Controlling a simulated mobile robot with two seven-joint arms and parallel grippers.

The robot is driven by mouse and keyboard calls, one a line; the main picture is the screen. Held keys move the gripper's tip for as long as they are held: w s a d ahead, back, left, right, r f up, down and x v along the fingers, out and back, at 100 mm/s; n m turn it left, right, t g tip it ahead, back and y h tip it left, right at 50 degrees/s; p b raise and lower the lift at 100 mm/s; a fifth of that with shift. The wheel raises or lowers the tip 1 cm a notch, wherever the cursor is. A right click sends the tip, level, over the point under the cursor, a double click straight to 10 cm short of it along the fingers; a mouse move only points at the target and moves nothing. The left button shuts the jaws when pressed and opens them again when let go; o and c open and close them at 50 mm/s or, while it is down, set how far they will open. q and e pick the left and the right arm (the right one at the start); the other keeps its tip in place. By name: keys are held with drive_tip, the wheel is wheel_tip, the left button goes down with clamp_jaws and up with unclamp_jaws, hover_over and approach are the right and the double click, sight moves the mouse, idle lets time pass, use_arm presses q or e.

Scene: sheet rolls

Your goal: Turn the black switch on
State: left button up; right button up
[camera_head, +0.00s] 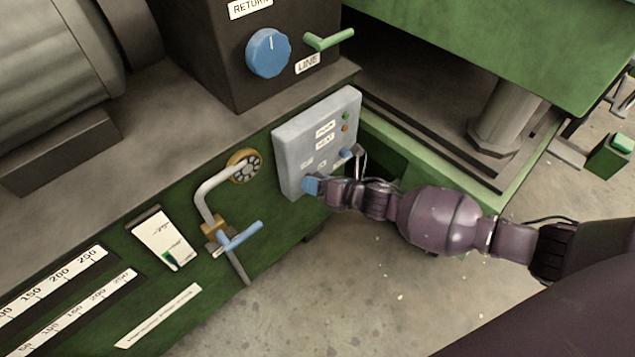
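A light grey control box (305,130) is mounted on the green machine's side, with small labels, a green button and an orange-red button on its face. I cannot make out a black switch on it; the lower part of its face is partly hidden by my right gripper. My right gripper (330,170) is at the lower face of the box, its blue-tipped fingers apart, one lower left and one upper right. Whether it touches anything between the fingers cannot be seen. My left gripper is not in view.
A dark box with a blue knob (268,53) and a green lever (328,40) stands above. A bent pipe with a blue-handled valve (240,236) is left of the control box. A green table-like structure (540,50) overhangs at upper right. Concrete floor (345,290) is open below.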

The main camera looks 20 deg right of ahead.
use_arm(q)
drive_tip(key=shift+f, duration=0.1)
use_arm(e)
drive_tip(key=shift+c, duration=0.5)
drive_tip(key=m+y, duration=0.1)
drive_tip(key=m, duration=0.1)
drive_tip(key=shift+f+m+y, duration=0.15)
drive_tip(key=shift+m+y, duration=0.15)
drive_tip(key=shift+y, duration=0.1)
drive_tip(key=shift+m+y+b, duration=0.5)
drive_tip(key=shift+m+b, duration=0.05)
drive_tip(key=shift+m, duration=0.55)
drive_tip(key=shift+s+m+t+y+b, duration=0.1)
drive_tip(key=shift+m+t+y+b, duration=0.35)
drive_tip(key=shift+m, duration=0.75)
drive_tip(key=m+t+y, duration=0.1)
drive_tip(key=m, duration=0.2)
drive_tip(key=shift+b, duration=0.35)
drive_tip(key=shift+m+t, duration=0.35)
drive_tip(key=shift+m, duration=0.75)
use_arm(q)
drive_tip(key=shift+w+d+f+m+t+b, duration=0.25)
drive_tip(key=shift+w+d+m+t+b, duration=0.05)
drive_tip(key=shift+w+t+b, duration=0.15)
use_arm(e)
drive_tip(key=shift+m+t, duration=0.8)
drive_tip(key=shift+m, duration=1)
